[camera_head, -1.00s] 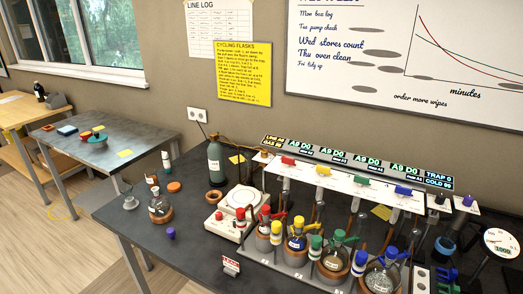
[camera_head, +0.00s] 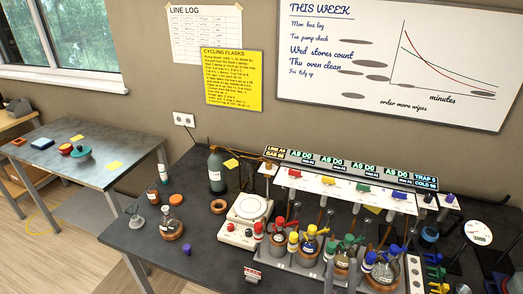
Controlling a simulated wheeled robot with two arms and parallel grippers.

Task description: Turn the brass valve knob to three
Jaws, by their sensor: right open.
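A small brass-coloured knob (camera_head: 268,166) shows at the left end of the valve rack, beside the lit display strip (camera_head: 350,168). It is too small for me to read its number or pointer. My right gripper seems to be the dark shape (camera_head: 499,262) at the lower right edge, open, empty and well apart from the brass knob. Its fingertips are hard to make out. My left gripper is not in view.
Stoppered flasks (camera_head: 310,246) stand in a row before the rack. A white hotplate (camera_head: 246,216), a grey-green bottle (camera_head: 216,170) and a loose flask (camera_head: 170,224) stand left. A round gauge (camera_head: 478,233) stands at the right.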

